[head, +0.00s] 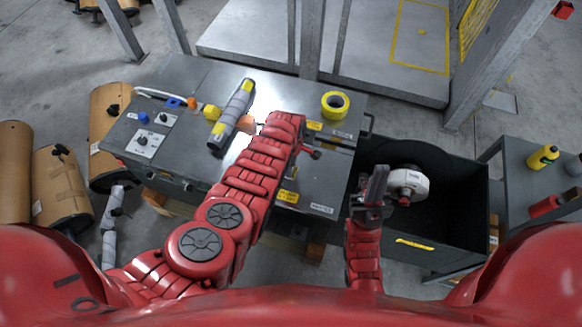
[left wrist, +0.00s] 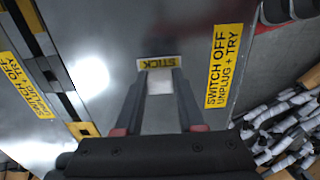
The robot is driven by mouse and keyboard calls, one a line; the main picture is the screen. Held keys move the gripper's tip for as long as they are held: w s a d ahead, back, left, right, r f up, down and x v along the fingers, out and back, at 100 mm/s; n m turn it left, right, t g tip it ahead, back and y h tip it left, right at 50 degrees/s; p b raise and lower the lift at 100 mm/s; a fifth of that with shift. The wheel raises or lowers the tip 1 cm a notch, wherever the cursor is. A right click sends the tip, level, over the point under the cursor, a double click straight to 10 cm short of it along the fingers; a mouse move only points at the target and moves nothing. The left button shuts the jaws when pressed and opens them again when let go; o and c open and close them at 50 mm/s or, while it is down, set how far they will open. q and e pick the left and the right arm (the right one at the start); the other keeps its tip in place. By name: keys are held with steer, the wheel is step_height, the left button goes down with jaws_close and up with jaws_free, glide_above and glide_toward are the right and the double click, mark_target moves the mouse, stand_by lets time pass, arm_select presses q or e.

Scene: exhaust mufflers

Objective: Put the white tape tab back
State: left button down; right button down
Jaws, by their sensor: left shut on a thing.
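My left gripper (left wrist: 162,78) shows in the left wrist view with its two dark fingers closed on a small white tab (left wrist: 160,83). A small label reading STICK (left wrist: 158,62) shows just beyond the fingertips; I cannot tell whether the tab touches it or the surface. In the head view my left arm reaches over the grey bench (head: 190,80), and its wrist hides the fingers and tab. My right gripper (head: 376,186) is over the near left part of the black bin (head: 440,165); its finger opening is unclear.
A grey roll with yellow bands (head: 232,113) and a yellow tape roll (head: 335,104) lie on the bench. A white round object (head: 408,184) is in the bin. A side table at right holds a yellow bottle (head: 543,156).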

arm_select(q)
steer(key=shift+f, duration=0.1)
steer(key=c, duration=1)
jaws_free()
steer(key=shift+f, duration=0.1)
steer(key=o, duration=0.5)
